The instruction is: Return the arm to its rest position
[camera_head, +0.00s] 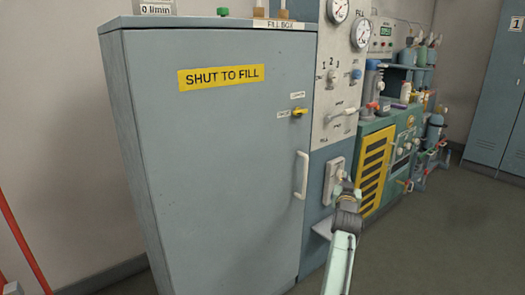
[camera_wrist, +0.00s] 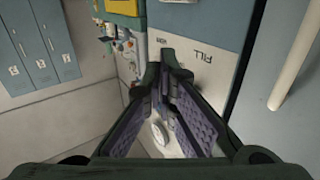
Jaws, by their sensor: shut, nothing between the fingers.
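My gripper (camera_wrist: 166,92) shows in the wrist view with its dark fingers and purple ridged pads brought together and nothing held. In the head view my arm reaches up from the bottom right, and my gripper (camera_head: 345,180) is in front of the white lever plate (camera_head: 335,181) right of the fill box. Whether it touches the plate cannot be told. The grey fill box (camera_head: 220,150) has its door shut, with a yellow "SHUT TO FILL" label and a white handle (camera_head: 301,175). Its yellow latch (camera_head: 299,112) points sideways.
A gauge panel (camera_head: 340,90) with knobs stands above the lever plate. A green unit with a yellow grille (camera_head: 374,171) and shelves of bottles are to the right. Blue lockers (camera_head: 495,100) stand at the far right; the wrist view shows lockers (camera_wrist: 35,45) too. The floor (camera_head: 450,240) at right is clear.

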